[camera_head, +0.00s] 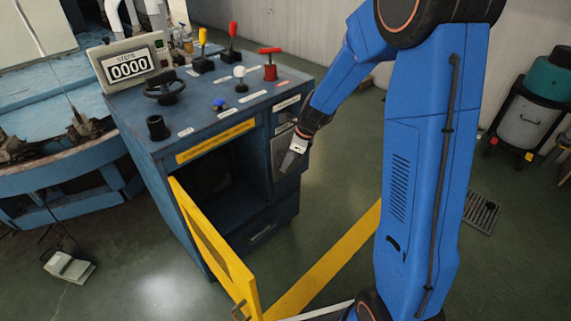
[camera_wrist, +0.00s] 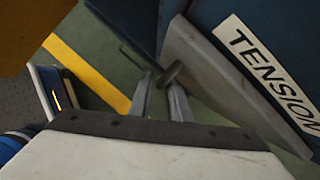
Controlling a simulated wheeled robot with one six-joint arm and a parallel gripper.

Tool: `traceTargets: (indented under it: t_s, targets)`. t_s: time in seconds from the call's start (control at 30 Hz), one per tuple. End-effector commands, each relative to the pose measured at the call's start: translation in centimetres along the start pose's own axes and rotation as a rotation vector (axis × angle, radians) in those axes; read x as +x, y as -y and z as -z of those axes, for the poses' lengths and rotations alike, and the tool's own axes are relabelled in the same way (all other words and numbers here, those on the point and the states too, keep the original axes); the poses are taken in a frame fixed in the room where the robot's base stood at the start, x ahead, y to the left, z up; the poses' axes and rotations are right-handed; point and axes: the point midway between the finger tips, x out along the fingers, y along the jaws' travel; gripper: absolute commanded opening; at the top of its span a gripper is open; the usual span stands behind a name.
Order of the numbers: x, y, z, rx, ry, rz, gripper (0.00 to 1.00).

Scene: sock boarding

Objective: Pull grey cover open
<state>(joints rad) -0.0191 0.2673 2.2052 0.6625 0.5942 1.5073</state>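The grey cover (camera_wrist: 225,88) is a flat plate beside the white TENSION label on the blue cabinet panel in the wrist view. A short dark knob (camera_wrist: 168,75) sticks out from its near end. In the head view the grey cover (camera_head: 281,150) is on the cabinet's right part, partly hidden by my gripper (camera_head: 289,160). In the wrist view my gripper (camera_wrist: 161,100) has its two fingers apart, with floor showing between them. The knob lies at the fingertips, close to the right finger; I cannot tell whether they touch.
A yellow door (camera_head: 213,245) stands open at the front of the blue cabinet (camera_head: 185,110), showing a dark compartment. Levers and knobs stand on the cabinet top, beside a counter display (camera_head: 128,67). A grey bin (camera_head: 527,118) is at the far right.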

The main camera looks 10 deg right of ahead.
Motion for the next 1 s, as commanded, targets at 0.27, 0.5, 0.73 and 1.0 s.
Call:
traceTargets:
  t_s: [0.27, 0.5, 0.73, 1.0]
  targets:
    - [0.9, 0.0, 0.0, 0.001, 0.0, -0.001, 0.17]
    - [0.9, 0.0, 0.0, 0.0, 0.0, 0.0, 0.0]
    - [0.8, 0.0, 0.1, -0.001, 0.0, -0.001, 0.0]
    - [0.0, 0.5, 2.0, -0.042, -0.001, -0.018, 0.0]
